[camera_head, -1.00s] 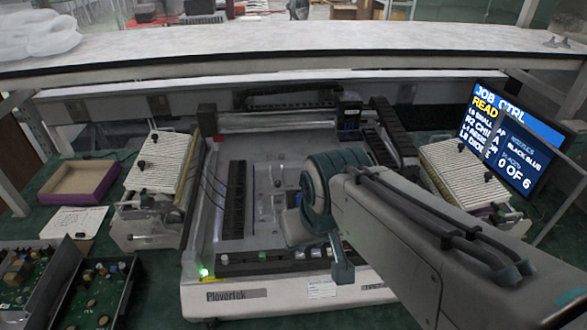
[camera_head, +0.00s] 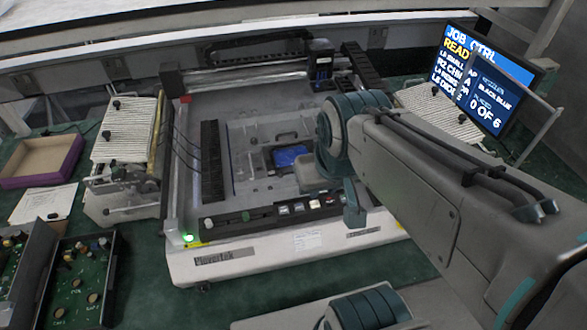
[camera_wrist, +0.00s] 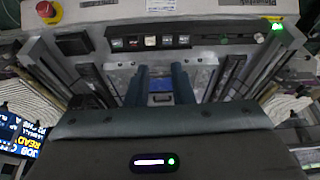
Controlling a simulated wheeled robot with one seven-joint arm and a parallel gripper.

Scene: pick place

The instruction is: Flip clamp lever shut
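The pick-and-place machine (camera_head: 250,262) stands on a green bench top. In its bed lies a small blue board (camera_head: 290,155) in a clear fixture (camera_head: 262,141), with a dark handle-like bar (camera_head: 286,136) just behind it. I cannot tell for sure which part is the clamp lever or how it stands. The wrist view looks down into the machine, where the blue board (camera_wrist: 160,85) shows between the fingers. My gripper (camera_wrist: 160,72) has two parallel blue-grey fingers with a gap between them. It looks open, with nothing held. In the head view my arm hides the fingertips.
Ribbed feeder racks flank the machine on the left (camera_head: 127,130) and right (camera_head: 440,110). A monitor (camera_head: 487,75) stands at the right. A purple-sided tray (camera_head: 45,160) and green circuit boards (camera_head: 85,280) lie left. A red emergency button (camera_wrist: 48,11) sits on the machine's front.

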